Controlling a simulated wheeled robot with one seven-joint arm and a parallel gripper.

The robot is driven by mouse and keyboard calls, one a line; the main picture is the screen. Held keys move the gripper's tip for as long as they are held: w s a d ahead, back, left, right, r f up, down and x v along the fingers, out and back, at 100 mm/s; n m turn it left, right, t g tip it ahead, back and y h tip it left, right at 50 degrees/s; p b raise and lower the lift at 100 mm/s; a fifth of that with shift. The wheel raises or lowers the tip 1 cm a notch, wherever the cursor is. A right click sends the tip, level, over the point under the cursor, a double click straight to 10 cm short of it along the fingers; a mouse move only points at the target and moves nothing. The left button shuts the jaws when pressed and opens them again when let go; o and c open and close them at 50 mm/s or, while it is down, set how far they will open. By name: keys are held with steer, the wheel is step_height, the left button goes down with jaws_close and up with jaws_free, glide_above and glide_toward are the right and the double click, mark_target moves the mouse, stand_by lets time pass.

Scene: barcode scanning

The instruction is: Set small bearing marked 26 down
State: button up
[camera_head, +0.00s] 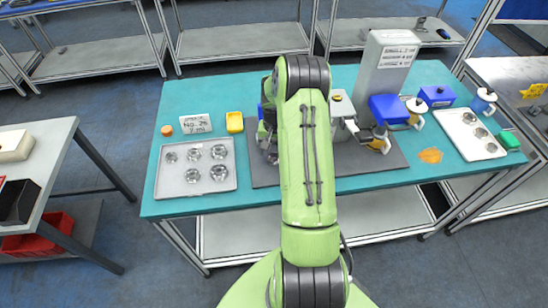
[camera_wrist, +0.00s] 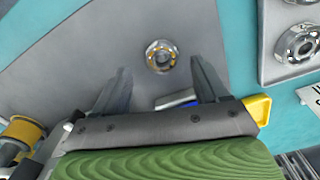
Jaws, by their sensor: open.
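A small metal bearing (camera_wrist: 161,57) with a bronze-coloured inner ring lies flat on the grey mat (camera_wrist: 80,52) in the wrist view. Its marking is too small to read. My gripper (camera_wrist: 160,68) is open, with one finger on each side of the bearing and visible gaps between. The bearing sits near the fingertips and is not held. In the head view my green arm reaches over the mat (camera_head: 376,180) and hides most of the gripper and the spot beneath it.
A pale tray (camera_head: 165,190) with several bearings stands left of the mat. Behind it are a sign (camera_head: 196,124) and a yellow container (camera_head: 234,122). A grey upright device (camera_head: 385,65) and a blue-topped machine (camera_head: 388,108) stand right of my arm. Another tray (camera_head: 452,122) lies far right.

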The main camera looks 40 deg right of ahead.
mark_target(274, 158)
steer(key=f, duration=0.3)
steer(key=shift+w, duration=0.2)
steer(key=shift+s, duration=0.15)
steer(key=c, duration=1.3)
steer(key=shift+o, duration=0.2)
step_height(274, 158, up, 10)
